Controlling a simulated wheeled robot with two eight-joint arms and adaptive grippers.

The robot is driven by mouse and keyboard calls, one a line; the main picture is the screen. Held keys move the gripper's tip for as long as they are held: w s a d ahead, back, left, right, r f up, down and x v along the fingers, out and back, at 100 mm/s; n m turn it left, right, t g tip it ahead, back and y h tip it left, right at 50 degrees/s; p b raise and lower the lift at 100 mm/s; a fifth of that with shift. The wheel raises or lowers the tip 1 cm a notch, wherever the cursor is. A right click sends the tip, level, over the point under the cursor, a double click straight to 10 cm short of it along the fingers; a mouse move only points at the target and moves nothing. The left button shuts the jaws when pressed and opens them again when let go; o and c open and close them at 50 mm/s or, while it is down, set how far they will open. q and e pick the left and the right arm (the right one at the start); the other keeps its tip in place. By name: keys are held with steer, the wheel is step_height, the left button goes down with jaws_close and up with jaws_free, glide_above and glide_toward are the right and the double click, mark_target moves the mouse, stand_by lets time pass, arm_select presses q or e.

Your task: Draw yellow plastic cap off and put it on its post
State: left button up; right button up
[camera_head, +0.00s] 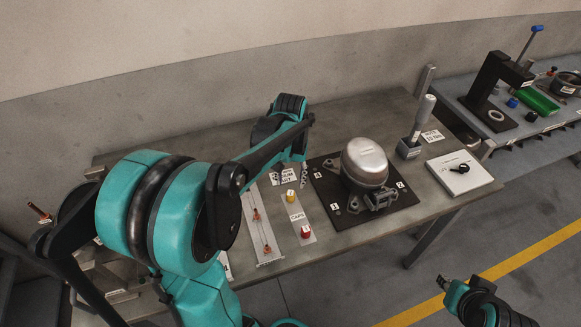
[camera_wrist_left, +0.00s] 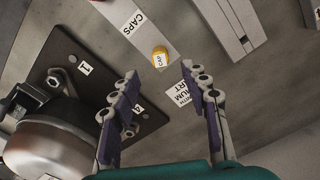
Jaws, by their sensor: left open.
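A yellow cap (camera_head: 290,195) stands at the far end of a light strip labelled CAPS; it also shows in the left wrist view (camera_wrist_left: 160,56). A red cap (camera_head: 305,232) is at the strip's near end. My left gripper (camera_head: 291,180) is open and empty above the table behind the yellow cap. In the left wrist view its two fingers (camera_wrist_left: 161,77) are spread, with the yellow cap framed beyond the gap. The silver compressor (camera_head: 365,162) sits on a black plate to the right. My right gripper (camera_head: 443,284) is low at the right, off the table; its jaws are too small to judge.
A label card (camera_wrist_left: 178,93) lies beside the yellow cap. A long rail with orange pieces (camera_head: 262,235) lies left of the caps strip (camera_head: 297,211).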

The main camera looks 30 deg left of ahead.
mark_target(291, 193)
arm_select(q)
step_height(291, 193, up, 6)
stand_by(0.7)
steer(key=s+d+f+m+t, duration=0.1)
steer(key=s+d+m+t, duration=0.3)
steer(key=s+d+t, duration=0.3)
steer(key=s+d, duration=0.3)
steer(key=s, duration=0.1)
steer(key=shift+d+f, duration=0.25)
steer(key=shift+d, duration=0.05)
